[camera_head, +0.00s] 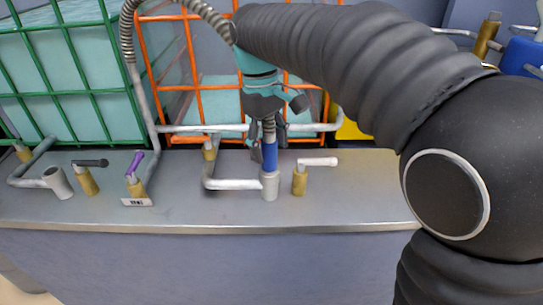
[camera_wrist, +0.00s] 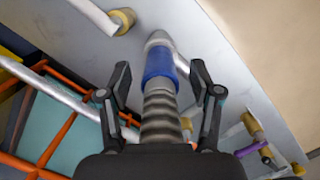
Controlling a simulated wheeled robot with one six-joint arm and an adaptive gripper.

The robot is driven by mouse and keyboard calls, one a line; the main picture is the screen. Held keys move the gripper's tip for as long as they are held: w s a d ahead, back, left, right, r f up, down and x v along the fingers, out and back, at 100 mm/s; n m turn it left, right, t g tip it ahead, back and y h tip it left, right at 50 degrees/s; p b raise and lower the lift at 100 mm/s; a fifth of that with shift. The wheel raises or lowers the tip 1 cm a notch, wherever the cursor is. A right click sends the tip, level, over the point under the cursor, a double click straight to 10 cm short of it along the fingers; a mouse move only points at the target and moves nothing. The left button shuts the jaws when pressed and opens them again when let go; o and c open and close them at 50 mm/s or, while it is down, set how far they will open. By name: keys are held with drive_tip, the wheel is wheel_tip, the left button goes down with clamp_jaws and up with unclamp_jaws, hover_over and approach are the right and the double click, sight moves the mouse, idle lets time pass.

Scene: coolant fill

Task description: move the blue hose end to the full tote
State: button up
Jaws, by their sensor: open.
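The blue hose end (camera_head: 269,155) stands upright in a grey metal socket (camera_head: 270,186) in front of the orange-caged tote (camera_head: 215,97). It also shows in the wrist view (camera_wrist: 159,64), with the ribbed hose (camera_wrist: 160,115) running back from it. My gripper (camera_head: 269,141) is open, with one finger on each side of the hose just above the blue part. In the wrist view my gripper (camera_wrist: 160,80) shows gaps on both sides of the hose. The green-caged tote (camera_head: 68,80) at left has a high liquid level; the orange-caged one looks lower.
An empty tilted pipe socket (camera_head: 57,182) stands before the green-caged tote. Valves with a black handle (camera_head: 90,162), a purple handle (camera_head: 135,166) and a white handle (camera_head: 318,161) stand along the grey ledge (camera_head: 340,205). A ribbed hose (camera_head: 128,35) hangs near the green cage's right edge.

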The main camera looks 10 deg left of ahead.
drive_tip(key=shift+s+d+f, duration=0.1)
drive_tip(key=shift+d+f, duration=0.05)
drive_tip(key=shift+f, duration=1.15)
clamp_jaws()
drive_tip(key=c, duration=1)
unclamp_jaws()
drive_tip(key=shift+r, duration=0.4)
drive_tip(key=shift+r+p, duration=0.65)
drive_tip(key=shift+r, duration=2.1)
